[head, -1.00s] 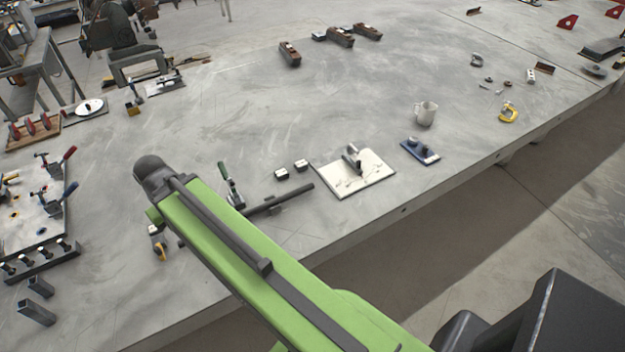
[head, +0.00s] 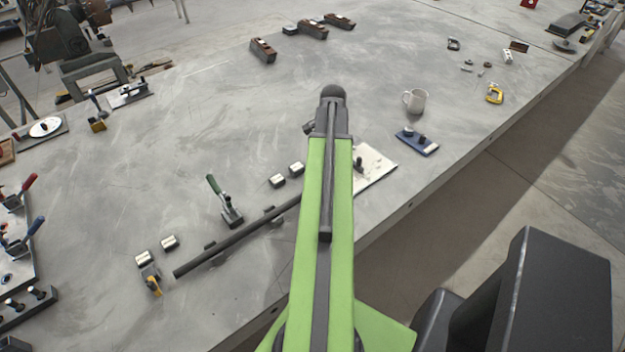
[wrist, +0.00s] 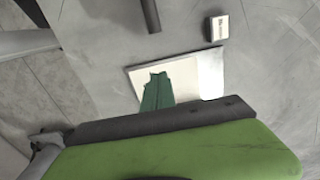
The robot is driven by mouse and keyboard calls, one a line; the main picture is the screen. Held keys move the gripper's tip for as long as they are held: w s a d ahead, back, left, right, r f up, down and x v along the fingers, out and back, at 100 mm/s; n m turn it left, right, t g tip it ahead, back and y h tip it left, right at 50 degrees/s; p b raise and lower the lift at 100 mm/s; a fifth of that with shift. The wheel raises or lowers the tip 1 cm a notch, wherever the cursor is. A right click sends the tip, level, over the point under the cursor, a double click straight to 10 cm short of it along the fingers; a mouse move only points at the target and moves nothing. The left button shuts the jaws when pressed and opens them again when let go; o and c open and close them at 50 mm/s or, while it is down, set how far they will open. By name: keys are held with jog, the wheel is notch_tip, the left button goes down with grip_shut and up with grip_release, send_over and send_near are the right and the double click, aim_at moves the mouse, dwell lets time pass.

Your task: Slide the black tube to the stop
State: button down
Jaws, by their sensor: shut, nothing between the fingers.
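The black tube (head: 240,235) lies slantwise on the bench in the head view, its right end hidden behind my arm. One end of the tube (wrist: 150,14) shows at the top of the wrist view, apart from a white plate (wrist: 207,75). In the head view the white plate (head: 376,170) is partly hidden by my arm, with a dark upright piece (head: 358,163) on it, possibly the stop.
A green-handled toggle clamp (head: 228,203) stands beside the tube. Small blocks (head: 278,181) and a yellow-and-grey clamp (head: 151,280) are nearby.

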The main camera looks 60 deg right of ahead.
jog(key=f+b, duration=1.1)
jog(key=shift+w+a+f, duration=0.15)
jog(key=shift+w+f, duration=0.1)
jog(key=shift+w, duration=0.05)
jog(key=a, duration=0.1)
jog(key=a+r, duration=0.1)
jog(key=w+a+p, duration=0.1)
jog(key=shift+a+r, duration=0.15)
jog(key=shift+r, duration=0.1)
jog(key=shift+w+a, duration=0.15)
jog(key=shift+a, duration=0.1)
